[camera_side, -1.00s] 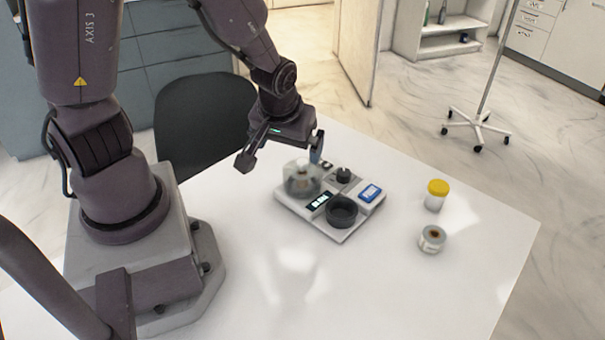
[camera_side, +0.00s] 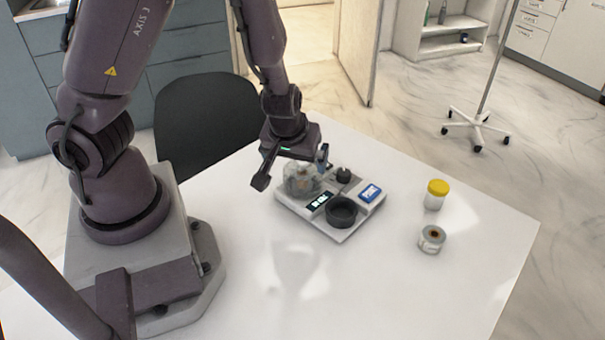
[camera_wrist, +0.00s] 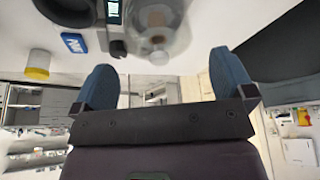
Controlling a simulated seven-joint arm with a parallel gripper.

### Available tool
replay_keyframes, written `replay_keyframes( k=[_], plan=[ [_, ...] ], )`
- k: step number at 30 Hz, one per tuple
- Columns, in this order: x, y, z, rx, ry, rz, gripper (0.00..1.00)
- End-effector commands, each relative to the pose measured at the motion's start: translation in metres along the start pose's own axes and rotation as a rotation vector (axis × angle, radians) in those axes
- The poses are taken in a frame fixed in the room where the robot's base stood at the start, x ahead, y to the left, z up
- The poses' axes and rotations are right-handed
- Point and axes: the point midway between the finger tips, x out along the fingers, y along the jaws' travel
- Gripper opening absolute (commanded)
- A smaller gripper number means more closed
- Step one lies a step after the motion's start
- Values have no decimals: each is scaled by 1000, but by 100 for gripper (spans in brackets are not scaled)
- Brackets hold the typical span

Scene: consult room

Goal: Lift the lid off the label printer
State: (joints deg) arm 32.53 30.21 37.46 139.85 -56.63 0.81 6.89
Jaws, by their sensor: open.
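The label printer (camera_side: 316,223) is a light grey base on the white table. A clear, rounded lid (camera_side: 300,184) sits on its back left part, with a label roll faintly visible inside. The lid (camera_wrist: 181,22) also shows at the top of the wrist view, beyond my fingertips and roughly between them. My gripper (camera_side: 291,169) is open and empty, just above and beside the lid in the side view. Its two blue-padded fingers (camera_wrist: 165,68) are spread wide in the wrist view. I cannot tell whether either finger touches the lid.
The base also carries a black round cup (camera_side: 342,212), a dark knob (camera_side: 343,175) and a blue-labelled block (camera_side: 371,193). A yellow-capped jar (camera_side: 436,196) and a label roll (camera_side: 432,239) stand to the right. The table front is clear. A dark chair (camera_side: 205,120) is behind.

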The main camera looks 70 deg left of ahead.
Motion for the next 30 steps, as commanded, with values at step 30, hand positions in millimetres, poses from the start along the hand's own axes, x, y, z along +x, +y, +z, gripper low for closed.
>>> replay_keyframes(
  k=[30],
  plan=[
    [70, 3, 1, -3, -2, 1, 100]
  ],
)
